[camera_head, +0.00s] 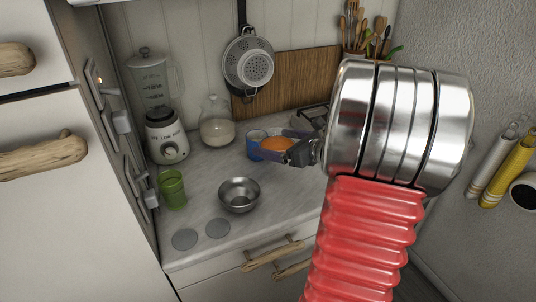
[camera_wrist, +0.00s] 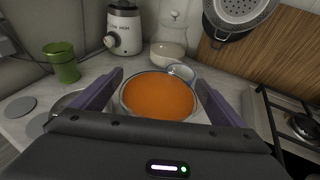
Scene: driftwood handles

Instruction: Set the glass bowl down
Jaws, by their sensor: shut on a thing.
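The glass bowl (camera_wrist: 158,96) with an orange filling sits between the two purple fingers of my gripper (camera_wrist: 160,92) in the wrist view, upright and level. In the head view, the bowl (camera_head: 277,144) shows as an orange patch at the tip of my gripper (camera_head: 284,147), partly hidden by the fingers. My gripper is shut on the bowl. The bowl is over the back part of the grey counter (camera_head: 205,170); whether its base touches the counter is hidden.
A metal bowl (camera_head: 239,194), a green glass (camera_head: 172,189) and two grey discs (camera_head: 218,228) are on the counter's left front. A stove (camera_wrist: 300,125) is at right.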

